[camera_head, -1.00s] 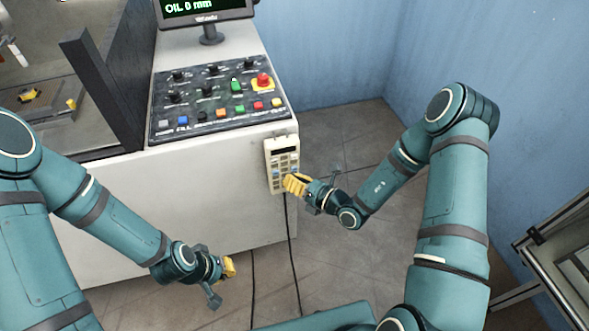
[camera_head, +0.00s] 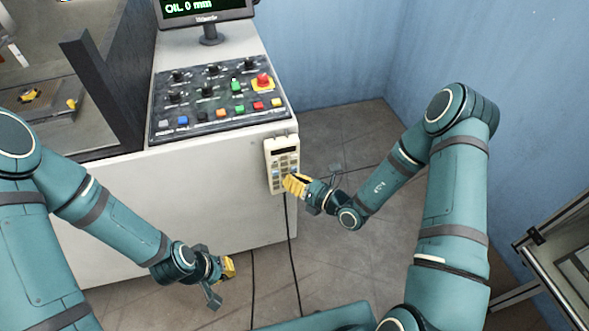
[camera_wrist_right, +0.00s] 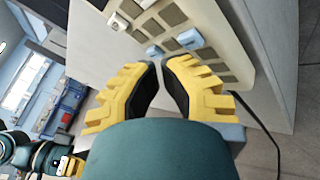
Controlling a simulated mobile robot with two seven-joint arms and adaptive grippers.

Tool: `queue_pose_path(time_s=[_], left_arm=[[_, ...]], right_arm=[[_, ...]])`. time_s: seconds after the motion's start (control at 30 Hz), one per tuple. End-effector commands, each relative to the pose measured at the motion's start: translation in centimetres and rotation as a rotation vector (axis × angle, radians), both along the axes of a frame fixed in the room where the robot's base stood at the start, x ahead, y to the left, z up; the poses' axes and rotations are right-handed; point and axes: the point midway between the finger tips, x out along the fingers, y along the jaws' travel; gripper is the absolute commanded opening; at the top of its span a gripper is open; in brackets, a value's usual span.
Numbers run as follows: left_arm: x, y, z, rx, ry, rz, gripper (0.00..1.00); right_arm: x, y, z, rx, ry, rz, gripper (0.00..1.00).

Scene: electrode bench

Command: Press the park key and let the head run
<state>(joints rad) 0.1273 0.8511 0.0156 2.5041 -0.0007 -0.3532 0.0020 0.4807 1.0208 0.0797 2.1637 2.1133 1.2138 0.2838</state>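A cream hand pendant (camera_head: 269,152) with a dark display and rows of keys hangs on the right side of the white cabinet's front. In the right wrist view the pendant (camera_wrist_right: 235,45) shows grey, white and blue keys, including a blue key (camera_wrist_right: 191,39) just beyond the fingertips. I cannot read which key is the park key. My right gripper (camera_head: 288,185) is at the pendant's lower right. In the wrist view its yellow fingers (camera_wrist_right: 161,63) are partly apart with nothing between them; contact with a key cannot be told. My left gripper (camera_head: 230,266) hangs low before the cabinet, its finger gap hidden.
A black control panel (camera_head: 222,105) with knobs, coloured buttons and a red emergency stop (camera_head: 263,80) tops the cabinet (camera_head: 150,210). A monitor (camera_head: 205,10) reads "OIL 0 mm". Cables hang to the floor. A metal-framed stand (camera_head: 560,255) is at the right.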

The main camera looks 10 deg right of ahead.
Motion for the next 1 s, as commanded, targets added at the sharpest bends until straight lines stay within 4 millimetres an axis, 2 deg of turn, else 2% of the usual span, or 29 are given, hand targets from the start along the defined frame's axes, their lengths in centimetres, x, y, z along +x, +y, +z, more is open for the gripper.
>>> queue_pose_path(time_s=[1.0], left_arm=[[0.0, 0.0, 0.14, 0.0, 0.0, 0.0, 0.0]], right_arm=[[0.91, 0.03, 0.0, 0.0, 0.0, 0.0, 0.0]])
